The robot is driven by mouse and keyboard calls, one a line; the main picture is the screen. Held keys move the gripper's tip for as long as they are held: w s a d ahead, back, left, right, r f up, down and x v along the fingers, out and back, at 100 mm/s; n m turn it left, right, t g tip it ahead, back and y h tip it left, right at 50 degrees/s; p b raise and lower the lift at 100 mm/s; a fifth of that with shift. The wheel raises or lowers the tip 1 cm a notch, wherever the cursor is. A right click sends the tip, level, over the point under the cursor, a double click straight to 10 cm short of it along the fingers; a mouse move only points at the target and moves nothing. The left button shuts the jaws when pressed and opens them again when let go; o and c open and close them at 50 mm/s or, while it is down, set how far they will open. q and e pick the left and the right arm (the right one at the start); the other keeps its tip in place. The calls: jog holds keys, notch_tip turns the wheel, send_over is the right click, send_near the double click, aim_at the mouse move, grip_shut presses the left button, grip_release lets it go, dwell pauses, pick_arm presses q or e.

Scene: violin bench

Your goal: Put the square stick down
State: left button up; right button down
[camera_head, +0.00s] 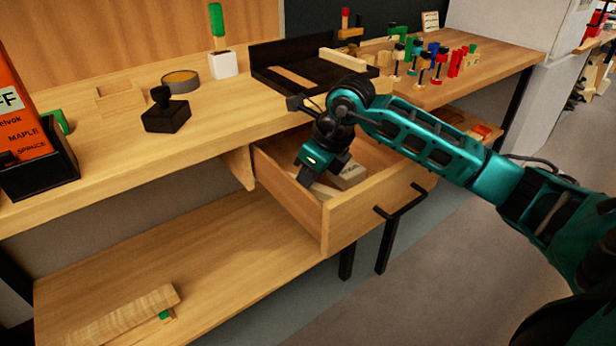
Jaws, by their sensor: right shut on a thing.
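My right gripper (312,172) reaches down into the open drawer (335,222) under the bench. It is shut on a pale wooden piece, taken to be the square stick (326,190), which is mostly hidden by the gripper and the drawer front. I cannot tell whether the stick touches the drawer floor. A pale wooden block (350,176) with dark marks lies in the drawer just right of the gripper. My left gripper is not in view.
The drawer's front wall and black handle (402,203) stand close to my gripper. Above are a black tray (290,62), a dark stamp-like object (166,112) and a round tin (180,80). Wooden pieces (125,315) lie on the lower shelf (225,275), which has free room.

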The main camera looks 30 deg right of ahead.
jog(key=shift+f, duration=0.2)
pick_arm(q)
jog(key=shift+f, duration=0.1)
pick_arm(e)
jog(key=c, duration=1)
grip_release()
jog(key=shift+d+r, duration=0.1)
jog(key=shift+r, duration=0.5)
pick_arm(q)
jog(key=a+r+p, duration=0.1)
jog(key=p, duration=0.2)
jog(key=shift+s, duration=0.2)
pick_arm(e)
jog(key=v, duration=1.1)
jog(key=shift+s+r, duration=0.1)
jog(key=shift+s, duration=0.1)
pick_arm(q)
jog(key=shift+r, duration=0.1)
